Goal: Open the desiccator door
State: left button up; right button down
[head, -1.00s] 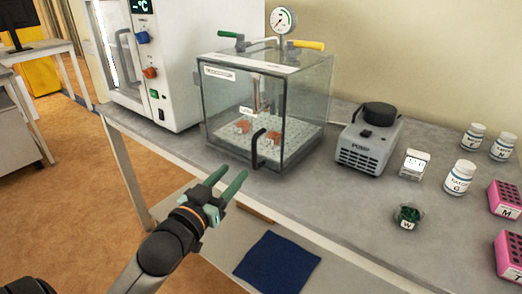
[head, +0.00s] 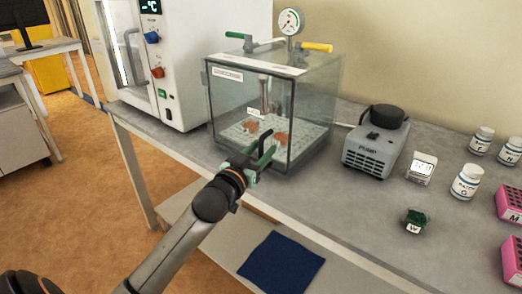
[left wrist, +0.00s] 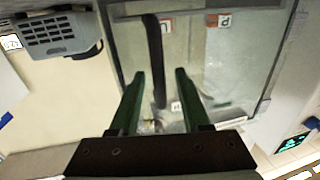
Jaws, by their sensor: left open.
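The desiccator (head: 235,105) is a clear glass box on the bench, with a pressure gauge and green and yellow valve levers on top. Its front door looks closed. The black door handle (left wrist: 154,50) is an upright bar in the left wrist view, lying between the two green fingers. My left gripper (head: 267,146) is open at the door's front right, with its fingers around or very close to the handle; the wrist view also shows the gripper (left wrist: 160,74). In the head view the fingers mostly hide the handle. My right gripper is not in view.
A white oven (head: 185,60) stands left of the desiccator. A grey pump (head: 372,150) stands to its right, with a small timer (head: 421,169), white bottles (head: 467,182), pink racks (head: 512,262) and a dish of green pieces (head: 415,221) beyond. A blue cloth (head: 280,262) lies on the lower shelf.

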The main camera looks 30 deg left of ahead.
pick_arm(q)
grip_shut()
dwell(0.3)
dwell(1.1)
